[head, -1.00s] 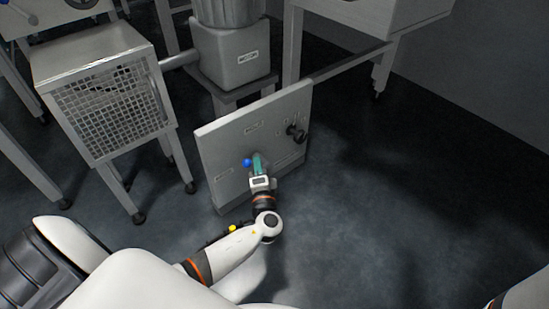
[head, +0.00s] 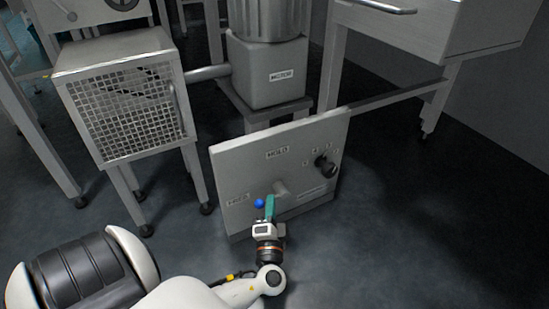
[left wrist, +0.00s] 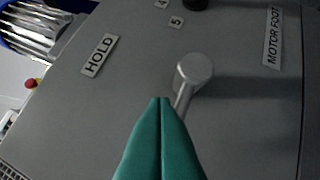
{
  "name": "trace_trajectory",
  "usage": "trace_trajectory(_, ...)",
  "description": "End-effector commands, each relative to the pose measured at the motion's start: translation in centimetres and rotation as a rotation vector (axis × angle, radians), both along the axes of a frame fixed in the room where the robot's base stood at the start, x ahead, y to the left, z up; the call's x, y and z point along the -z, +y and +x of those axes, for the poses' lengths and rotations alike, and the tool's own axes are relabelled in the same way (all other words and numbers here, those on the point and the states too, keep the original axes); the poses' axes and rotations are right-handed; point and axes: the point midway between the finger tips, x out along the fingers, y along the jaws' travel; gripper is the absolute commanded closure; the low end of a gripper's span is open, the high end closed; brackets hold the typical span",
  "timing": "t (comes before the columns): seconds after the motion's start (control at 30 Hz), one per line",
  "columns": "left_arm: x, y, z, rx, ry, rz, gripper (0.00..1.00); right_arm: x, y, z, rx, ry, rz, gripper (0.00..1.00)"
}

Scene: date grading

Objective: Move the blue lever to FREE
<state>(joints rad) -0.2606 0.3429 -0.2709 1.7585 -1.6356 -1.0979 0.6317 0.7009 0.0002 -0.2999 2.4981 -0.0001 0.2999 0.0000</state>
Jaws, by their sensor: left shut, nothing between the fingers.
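The grey panel (head: 240,165) stands upright in front of me. Its lever has a blue ball end (head: 259,203) and a grey pivot (head: 281,188). The lever points left from the pivot, toward the left label (head: 237,199), too blurred to read surely. The HOLD label (head: 277,153) sits above the pivot. My left gripper (head: 270,206), with green fingers, is shut and empty just right of the ball; I cannot tell whether they touch. The left wrist view shows the pivot (left wrist: 193,70) beyond the closed fingertips (left wrist: 161,99); the ball is hidden there. My right gripper is out of view.
A black knob (head: 325,166) with number marks sits at the panel's upper right. A "motor foot" label (left wrist: 272,37) is also on the panel. A mesh-fronted cabinet (head: 118,48) stands left, and the motor housing (head: 270,75) behind. The floor to the right is open.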

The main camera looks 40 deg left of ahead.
Motion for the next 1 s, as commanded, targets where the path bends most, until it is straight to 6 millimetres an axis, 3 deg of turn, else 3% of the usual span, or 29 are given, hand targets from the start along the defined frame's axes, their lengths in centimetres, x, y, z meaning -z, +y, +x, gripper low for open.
trace_trajectory(0.03, 0.6, 0.0, -0.2, 0.0, 0.003, -0.008, 1.0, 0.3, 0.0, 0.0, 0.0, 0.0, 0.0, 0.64)
trace_trajectory(0.6, 0.6, 0.0, -0.4, 0.0, 0.002, -0.015, 1.0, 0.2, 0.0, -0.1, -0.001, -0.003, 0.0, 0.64)
trace_trajectory(0.73, -1.2, -0.1, -0.4, 0.0, 0.0, -0.014, 1.0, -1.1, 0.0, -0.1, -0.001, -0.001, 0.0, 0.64)
trace_trajectory(1.0, -7.0, 0.0, -0.3, 0.0, -0.01, -0.01, 1.0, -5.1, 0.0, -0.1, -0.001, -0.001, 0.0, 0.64)
